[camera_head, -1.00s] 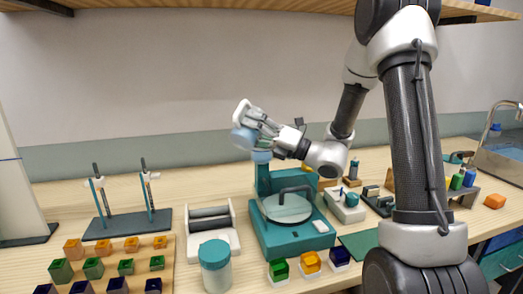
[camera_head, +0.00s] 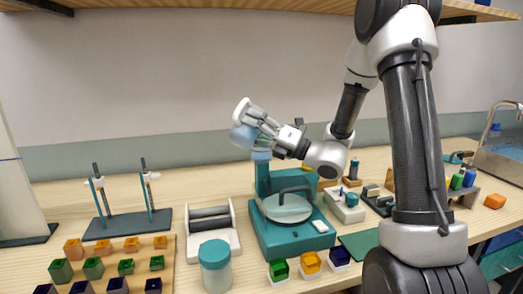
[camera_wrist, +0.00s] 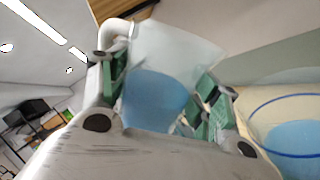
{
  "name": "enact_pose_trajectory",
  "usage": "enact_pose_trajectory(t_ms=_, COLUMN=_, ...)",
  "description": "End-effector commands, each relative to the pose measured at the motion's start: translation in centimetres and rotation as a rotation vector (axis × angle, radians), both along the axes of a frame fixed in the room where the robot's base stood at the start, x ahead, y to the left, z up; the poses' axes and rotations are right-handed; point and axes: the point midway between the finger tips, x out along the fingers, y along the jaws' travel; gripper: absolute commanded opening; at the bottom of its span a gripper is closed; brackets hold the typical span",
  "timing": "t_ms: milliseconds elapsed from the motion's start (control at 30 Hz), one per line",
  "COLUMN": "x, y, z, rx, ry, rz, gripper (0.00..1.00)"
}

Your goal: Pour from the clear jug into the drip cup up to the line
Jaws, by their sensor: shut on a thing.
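My gripper (camera_wrist: 165,110) is shut on the clear jug (camera_wrist: 178,48), its green-padded fingers on either side. Blue liquid (camera_wrist: 155,100) shows inside the jug, and a white handle (camera_wrist: 117,30) is at its upper left. In the head view my gripper (camera_head: 262,128) holds the jug (camera_head: 242,138) tilted, high above the bench. A clear cup with a blue rim (camera_wrist: 290,98), seemingly the drip cup, is at the right of the wrist view with blue liquid in it. A small blue shape (camera_head: 262,156) below the jug may be this cup. No fill line or stream can be made out.
A teal machine (camera_head: 290,235) with a round lid stands below my gripper. To its left are a white roller stand (camera_head: 212,228), a teal-lidded jar (camera_head: 215,265) and a two-post stand (camera_head: 127,222). Coloured blocks stand in front. A wooden shelf (camera_head: 270,8) runs overhead.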

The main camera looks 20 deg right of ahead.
Motion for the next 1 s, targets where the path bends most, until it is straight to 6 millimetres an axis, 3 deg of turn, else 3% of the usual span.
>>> enact_pose_trajectory(t_ms=1000, x=0.03, y=-0.03, z=0.31, rx=0.032, ry=0.031, rz=0.000, gripper=0.32)
